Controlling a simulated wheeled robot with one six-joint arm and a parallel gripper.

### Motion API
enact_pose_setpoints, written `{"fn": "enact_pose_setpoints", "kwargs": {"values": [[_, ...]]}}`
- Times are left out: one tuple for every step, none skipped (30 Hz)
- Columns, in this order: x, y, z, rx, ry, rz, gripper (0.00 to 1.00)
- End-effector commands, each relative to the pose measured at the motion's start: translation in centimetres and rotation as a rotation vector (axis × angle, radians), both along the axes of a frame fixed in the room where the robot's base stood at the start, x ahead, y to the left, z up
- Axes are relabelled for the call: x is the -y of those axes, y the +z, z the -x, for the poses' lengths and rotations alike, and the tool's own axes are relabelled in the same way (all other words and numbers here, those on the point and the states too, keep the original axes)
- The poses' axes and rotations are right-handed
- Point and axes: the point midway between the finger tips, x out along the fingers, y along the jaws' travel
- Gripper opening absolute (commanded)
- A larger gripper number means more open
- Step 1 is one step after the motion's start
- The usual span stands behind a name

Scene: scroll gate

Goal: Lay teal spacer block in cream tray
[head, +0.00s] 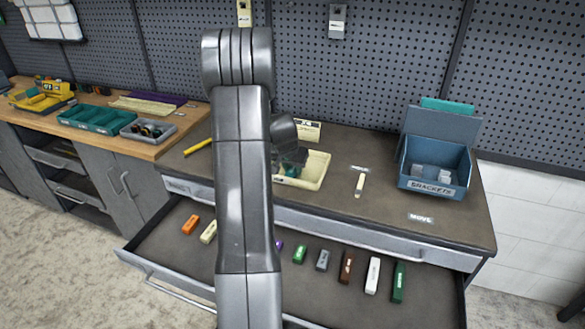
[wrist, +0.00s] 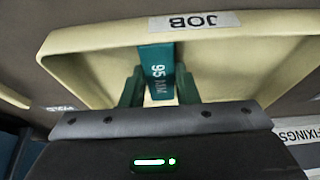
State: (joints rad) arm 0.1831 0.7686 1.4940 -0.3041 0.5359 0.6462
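The teal spacer block (wrist: 157,66), marked "95 MM", is between the two dark green fingers of my gripper (wrist: 160,88) in the wrist view. The fingers lie close along both its sides and appear shut on it. The block is over the inside of the cream tray (wrist: 85,68), its far end overlapping the tray's wall below the JOB label. I cannot tell whether it touches the floor. In the head view the cream tray (head: 316,170) is on the grey worktop, and my gripper (head: 294,160) is at its left part, partly hidden by my arm.
A blue brackets bin (head: 432,180) stands right on the worktop. A small cream piece (head: 360,184) lies between. The open drawer (head: 430,295) below holds several coloured blocks. A FIXINGS label (wrist: 298,131) shows at right in the wrist view. The worktop's front right is mostly clear.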

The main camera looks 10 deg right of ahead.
Motion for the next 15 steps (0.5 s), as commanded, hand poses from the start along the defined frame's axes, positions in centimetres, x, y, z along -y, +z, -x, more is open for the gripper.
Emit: {"fn": "enact_pose_setpoints", "kwargs": {"values": [[-0.01,0.01,0.00,0.000,0.000,0.000,0.37],[0.00,0.01,0.00,0.000,0.000,0.000,0.43],[0.00,0.01,0.00,0.000,0.000,0.000,0.49],[0.00,0.01,0.00,0.000,0.000,0.000,0.49],[0.00,0.02,0.01,0.000,0.000,0.000,0.49],[-0.01,0.02,0.00,0.000,0.000,0.000,0.49],[-0.01,0.02,0.00,0.000,0.000,0.000,0.49],[-0.01,0.02,0.00,0.000,0.000,0.000,0.49],[-0.01,0.02,0.00,0.000,0.000,0.000,0.49],[-0.01,0.02,0.00,0.000,0.000,0.000,0.49],[-0.01,0.04,0.00,0.000,0.000,0.000,0.49],[-0.01,0.12,0.00,0.000,0.000,0.000,0.49],[-0.01,0.21,0.01,0.000,0.000,0.000,0.49],[-0.01,0.34,0.01,0.000,0.000,0.000,0.49],[-0.01,0.56,0.00,0.000,0.000,0.000,0.49]]}}
